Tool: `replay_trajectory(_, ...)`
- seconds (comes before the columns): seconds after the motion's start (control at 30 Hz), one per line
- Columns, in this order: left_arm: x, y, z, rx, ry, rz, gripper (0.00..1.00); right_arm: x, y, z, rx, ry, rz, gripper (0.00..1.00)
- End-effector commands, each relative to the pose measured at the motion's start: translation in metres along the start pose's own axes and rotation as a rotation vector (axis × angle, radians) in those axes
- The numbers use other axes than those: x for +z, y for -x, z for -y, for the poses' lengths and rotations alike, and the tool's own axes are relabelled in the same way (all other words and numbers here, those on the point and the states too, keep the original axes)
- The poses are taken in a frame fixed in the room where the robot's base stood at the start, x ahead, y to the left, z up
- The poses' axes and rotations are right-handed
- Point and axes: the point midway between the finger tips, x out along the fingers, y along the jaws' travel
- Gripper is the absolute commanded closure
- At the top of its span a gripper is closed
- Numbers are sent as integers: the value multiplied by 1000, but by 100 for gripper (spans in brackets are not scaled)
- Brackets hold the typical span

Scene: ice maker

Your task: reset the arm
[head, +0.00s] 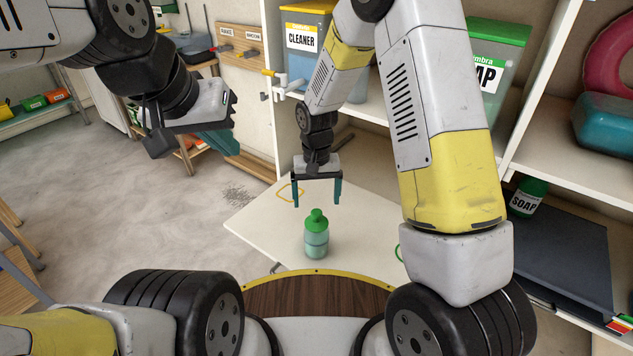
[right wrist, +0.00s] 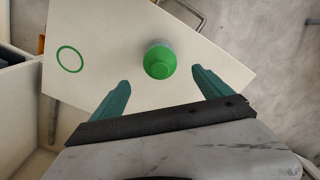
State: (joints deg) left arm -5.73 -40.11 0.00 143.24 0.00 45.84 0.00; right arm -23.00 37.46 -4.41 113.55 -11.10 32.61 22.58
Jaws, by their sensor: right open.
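My right gripper (head: 317,192) hangs over the white shelf board, pointing down, with its two teal fingers spread and nothing between them. In the right wrist view the open fingers (right wrist: 158,92) show below a green-capped bottle (right wrist: 160,62), apart from it. In the head view the same bottle (head: 316,238), with a green cap and pale body, stands upright on the white board (head: 262,222). My left gripper (head: 232,120) is raised at the upper left over the floor, seen from the side; its teal finger shows, but the gap is unclear.
A yellow ring mark (head: 290,191) and a green ring mark (right wrist: 70,59) lie on the board. A cleaner dispenser (head: 303,38) and a green soap dispenser (head: 496,62) stand on the shelf behind. A soap bottle (head: 527,198) is at the right. Open floor (head: 140,220) lies left.

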Motion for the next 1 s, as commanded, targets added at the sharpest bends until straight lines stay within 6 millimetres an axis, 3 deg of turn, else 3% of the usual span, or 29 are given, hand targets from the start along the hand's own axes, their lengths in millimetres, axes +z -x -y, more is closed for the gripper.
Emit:
replay_trajectory(0.27,0,0,0,0,0,0,100,0,0,0,0,0,-1,11)
replay_trajectory(0.37,0,0,0,0,0,0,100,0,11,-3,-7,-5,-12,11)
replay_trajectory(0.47,0,0,0,0,0,0,100,1,39,-12,-26,-14,-43,11)
replay_trajectory(0.67,0,0,0,0,0,0,100,23,127,-45,-81,-38,-146,11)
replay_trajectory(0.8,0,0,0,0,0,0,100,52,180,-68,-112,-49,-223,11)
replay_trajectory(1.0,0,0,0,0,0,0,100,104,240,-94,-143,-59,-340,11)
